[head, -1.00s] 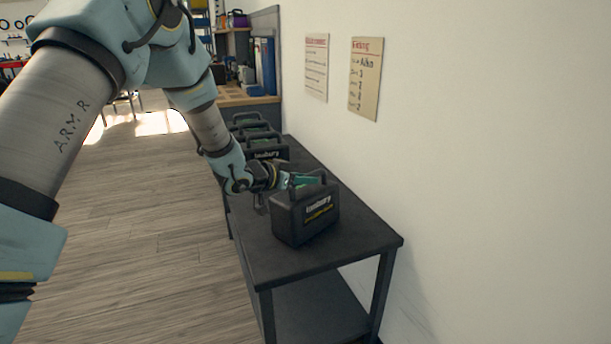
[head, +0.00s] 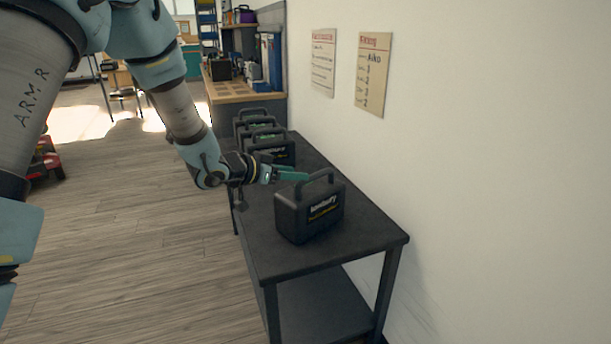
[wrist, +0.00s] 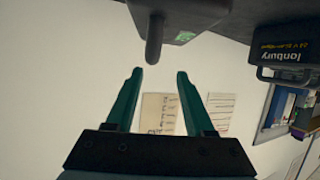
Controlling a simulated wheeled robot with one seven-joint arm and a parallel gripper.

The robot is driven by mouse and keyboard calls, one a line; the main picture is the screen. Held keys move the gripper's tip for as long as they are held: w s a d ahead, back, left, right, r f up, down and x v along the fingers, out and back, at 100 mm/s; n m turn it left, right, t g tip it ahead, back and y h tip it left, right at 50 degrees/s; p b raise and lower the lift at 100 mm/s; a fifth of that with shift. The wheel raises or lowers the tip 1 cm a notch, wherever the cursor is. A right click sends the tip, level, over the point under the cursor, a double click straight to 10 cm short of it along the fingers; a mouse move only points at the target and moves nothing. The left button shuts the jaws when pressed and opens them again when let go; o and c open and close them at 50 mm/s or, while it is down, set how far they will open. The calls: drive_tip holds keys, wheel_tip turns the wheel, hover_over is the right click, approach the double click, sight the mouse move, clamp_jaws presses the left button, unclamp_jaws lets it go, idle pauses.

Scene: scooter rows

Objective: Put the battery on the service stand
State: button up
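The nearest battery (head: 310,214) is a black box with a top handle and a label reading roughly "Ianbury". It stands upright near the front end of a black table (head: 352,243). My gripper (head: 301,176) is beside its handle, on the left, with green fingers pointing right. In the wrist view my gripper (wrist: 160,74) is open and empty. The battery's handle (wrist: 154,40) lies just beyond the gap between the fingertips there. A second battery (head: 272,150) stands further back and shows upside down in the wrist view (wrist: 287,47). I cannot identify the service stand.
Another battery (head: 250,120) stands at the far end of the row. A wooden workbench (head: 237,93) with shelves is beyond. The wall with two posters (head: 373,75) closes the right side. A red object (head: 47,160) is at the left edge. The wood floor (head: 150,240) is clear.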

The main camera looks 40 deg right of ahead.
drive_tip(key=w+a+n+t+y, duration=0.2)
drive_tip(key=w+a+n+y, duration=0.15)
drive_tip(key=a, duration=0.75)
drive_tip(key=w+a+r+n+t+y, duration=0.15)
drive_tip(key=w+a, duration=0.35)
drive_tip(key=a, duration=0.5)
drive_tip(key=w+a+n+t+y, duration=0.3)
drive_tip(key=w+a+n+y, duration=0.15)
drive_tip(key=a, duration=0.65)
drive_tip(key=s+a+n+g+y, duration=0.2)
drive_tip(key=s+a+n, duration=0.1)
drive_tip(key=s+a, duration=0.4)
drive_tip(key=s+a+f+n+g+y, duration=0.1)
drive_tip(key=s+a+n+g+y, duration=0.1)
drive_tip(key=s+a, duration=0.5)
drive_tip(key=a+n+g, duration=0.1)
drive_tip(key=a, duration=0.5)
drive_tip(key=shift+n, duration=0.35)
